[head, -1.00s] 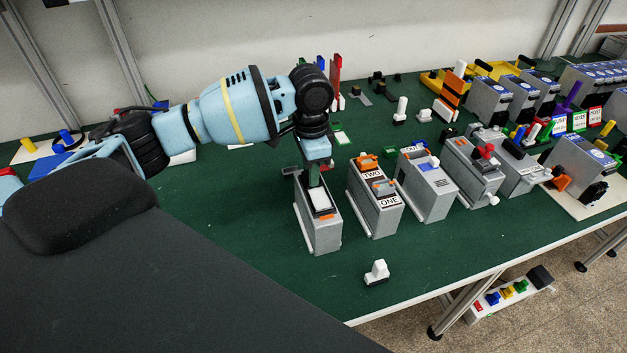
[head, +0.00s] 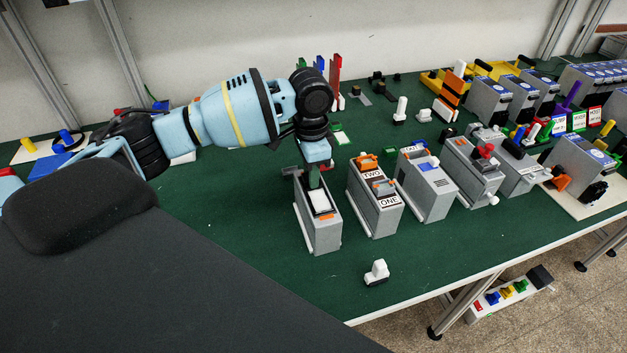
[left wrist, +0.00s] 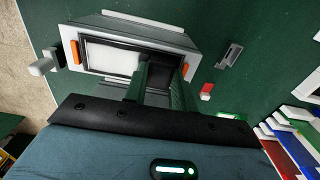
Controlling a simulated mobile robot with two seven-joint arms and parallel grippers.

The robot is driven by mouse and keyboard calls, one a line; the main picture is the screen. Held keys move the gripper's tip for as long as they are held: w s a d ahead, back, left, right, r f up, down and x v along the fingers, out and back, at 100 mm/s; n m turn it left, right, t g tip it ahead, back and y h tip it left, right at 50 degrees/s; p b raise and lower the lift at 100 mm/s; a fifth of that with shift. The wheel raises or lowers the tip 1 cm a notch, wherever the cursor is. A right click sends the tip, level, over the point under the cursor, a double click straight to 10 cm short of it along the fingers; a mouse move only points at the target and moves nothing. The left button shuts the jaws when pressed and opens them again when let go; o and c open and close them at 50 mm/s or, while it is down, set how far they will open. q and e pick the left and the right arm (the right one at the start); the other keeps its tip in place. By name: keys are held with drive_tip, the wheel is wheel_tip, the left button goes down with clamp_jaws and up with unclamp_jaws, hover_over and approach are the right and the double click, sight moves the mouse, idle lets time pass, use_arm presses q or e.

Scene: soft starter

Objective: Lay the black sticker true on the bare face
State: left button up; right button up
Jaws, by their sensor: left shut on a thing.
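The grey unit (head: 318,236) at the left end of the front row stands upright, with a pale face in a dark frame and orange marks on top. In the left wrist view this pale face (left wrist: 108,57) fills the left part of the frame. My left gripper (head: 315,182) points down at the unit's far end. Its green fingers (left wrist: 163,82) are shut on a dark piece, the black sticker (left wrist: 168,66), at the frame's right part. The fingers partly hide the sticker, and I cannot tell whether it touches the face. My right gripper is out of view.
A grey unit marked ONE and TWO (head: 376,212) stands close to the right, with more grey units beyond. A white knobbed piece (head: 377,272) lies in front. Green mat (head: 255,225) is clear to the left of the unit.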

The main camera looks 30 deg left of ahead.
use_arm(q)
drive_tip(key=o, duration=1.6)
drive_tip(key=shift+r+p, duration=0.3)
drive_tip(key=shift+r, duration=3.25)
